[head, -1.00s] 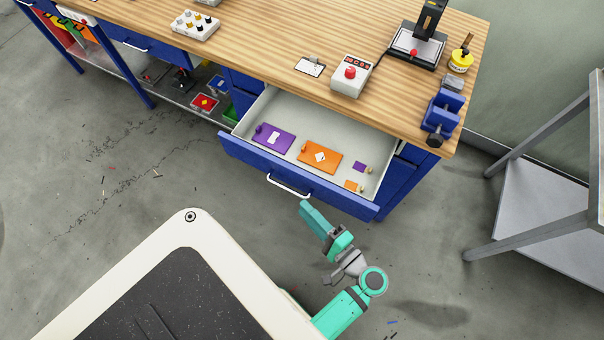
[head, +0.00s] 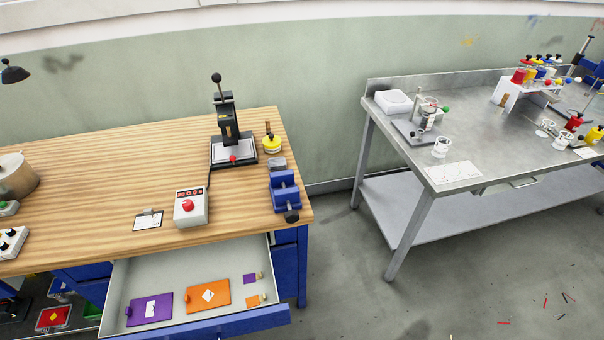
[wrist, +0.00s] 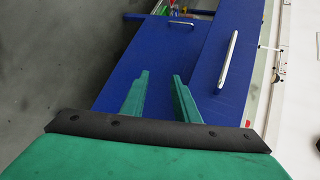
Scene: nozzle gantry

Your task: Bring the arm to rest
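My gripper (wrist: 160,95) shows in the wrist view as two green fingers standing apart with nothing between them. Behind the fingers is the blue front of the workbench cabinet (wrist: 145,62), with the blue drawer front (wrist: 228,60) and its pale handle (wrist: 228,58) to the right. The fingers appear clear of the handle. My arm and gripper do not show in the head view now.
The wooden workbench (head: 90,180) has its drawer (head: 230,322) pulled open, with a purple plate (head: 137,312) and an orange plate (head: 193,299) inside. A steel table (head: 475,135) stands at the right. Bare floor lies between them.

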